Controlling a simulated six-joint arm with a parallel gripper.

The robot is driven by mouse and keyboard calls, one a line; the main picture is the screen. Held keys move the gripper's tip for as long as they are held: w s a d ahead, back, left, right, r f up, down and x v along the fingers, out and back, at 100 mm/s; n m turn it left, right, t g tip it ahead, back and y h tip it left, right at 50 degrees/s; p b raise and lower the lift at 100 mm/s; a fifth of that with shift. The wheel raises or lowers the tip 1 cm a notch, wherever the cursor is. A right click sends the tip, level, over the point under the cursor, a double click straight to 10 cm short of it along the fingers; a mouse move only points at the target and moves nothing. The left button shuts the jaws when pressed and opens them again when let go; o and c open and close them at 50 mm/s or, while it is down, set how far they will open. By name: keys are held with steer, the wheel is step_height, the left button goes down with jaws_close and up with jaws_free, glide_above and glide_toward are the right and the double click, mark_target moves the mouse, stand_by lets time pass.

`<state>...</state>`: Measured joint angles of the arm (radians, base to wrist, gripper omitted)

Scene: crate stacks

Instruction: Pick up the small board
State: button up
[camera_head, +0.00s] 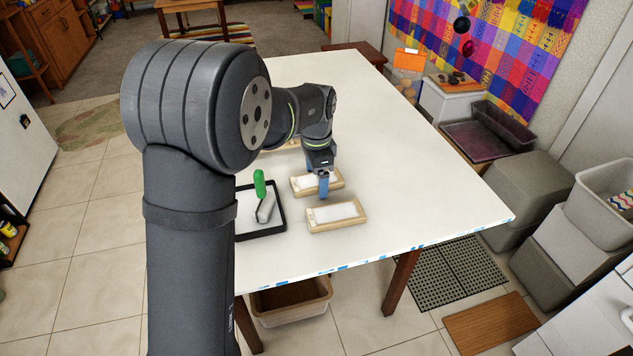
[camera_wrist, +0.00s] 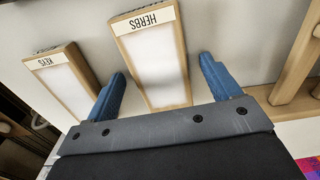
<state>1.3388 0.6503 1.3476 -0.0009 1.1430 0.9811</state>
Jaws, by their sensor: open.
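Two light-wood-framed boards with white faces lie on the white table. The board labelled HERBS (camera_wrist: 155,65) is between the fingers of my gripper (camera_wrist: 162,68) in the wrist view. The board labelled KEYS (camera_wrist: 62,84) is left of it, outside the fingers. In the head view, my gripper (camera_head: 323,193) points down over the farther board (camera_head: 300,187), hiding part of it; the nearer board (camera_head: 337,216) is clear. My gripper is open and empty, with one blue finger each side of HERBS. I cannot tell if the fingertips touch it.
A black-rimmed tray (camera_head: 262,238) holding a green-handled tool (camera_head: 260,186) is left of the boards. A wooden frame (camera_wrist: 296,62) is right of HERBS in the wrist view. The right side of the table (camera_head: 420,180) is bare.

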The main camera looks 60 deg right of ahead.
steer(key=c, duration=1.1)
